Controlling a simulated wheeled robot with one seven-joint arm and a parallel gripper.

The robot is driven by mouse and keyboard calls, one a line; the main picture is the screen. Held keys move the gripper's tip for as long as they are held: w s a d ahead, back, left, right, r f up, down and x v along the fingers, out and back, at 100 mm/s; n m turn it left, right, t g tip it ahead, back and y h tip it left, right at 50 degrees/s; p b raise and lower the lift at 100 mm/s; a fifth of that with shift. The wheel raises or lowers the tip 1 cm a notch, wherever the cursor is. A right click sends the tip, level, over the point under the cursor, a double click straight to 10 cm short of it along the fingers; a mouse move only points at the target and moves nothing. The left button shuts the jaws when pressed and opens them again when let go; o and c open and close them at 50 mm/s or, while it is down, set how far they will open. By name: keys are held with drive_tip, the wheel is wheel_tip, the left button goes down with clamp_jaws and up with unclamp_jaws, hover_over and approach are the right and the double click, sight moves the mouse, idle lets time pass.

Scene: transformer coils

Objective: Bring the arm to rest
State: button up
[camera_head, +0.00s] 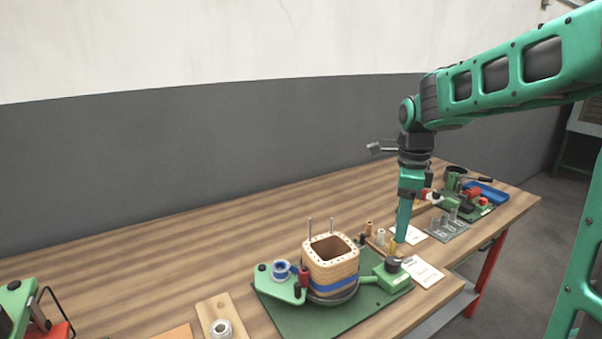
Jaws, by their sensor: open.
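My arm reaches in from the upper right and bends down at the wrist over the right part of the wooden table (150,265). My gripper (402,240) points straight down, with its tips low above or beside the small spools and a white card near the coil station. The gap between its fingers is hard to see from this side. No object shows between the fingers. A square wooden coil former (330,262) with a blue band and two upright pins stands on a green base plate (305,324), left of my gripper.
A wooden board with a grey ring (221,328) lies at the front. White cards (422,271), a grey rack (448,228) and a blue tray (486,193) lie to the right. The table's back left is clear.

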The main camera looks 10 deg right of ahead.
drive_tip(key=s+d+f+n, duration=0.1)
drive_tip(key=s+d+n, duration=0.2)
drive_tip(key=s, duration=0.6)
drive_tip(key=s+d+f+n, duration=0.2)
drive_tip(key=s+n, duration=0.6)
drive_tip(key=s, duration=0.1)
drive_tip(key=s+d+f+n, duration=0.1)
drive_tip(key=s+d+n, duration=0.2)
drive_tip(key=s+n, duration=0.3)
drive_tip(key=s, duration=0.3)
drive_tip(key=shift+s+d+f, duration=0.25)
drive_tip(key=shift+s+d, duration=0.05)
drive_tip(key=shift+s, duration=0.05)
wheel_tip(320, 180, up, 4)
drive_tip(key=n, duration=0.4)
hover_over(393, 259)
wheel_tip(393, 259, down, 10)
drive_tip(key=shift+s+f, duration=0.1)
drive_tip(key=shift+f, duration=0.05)
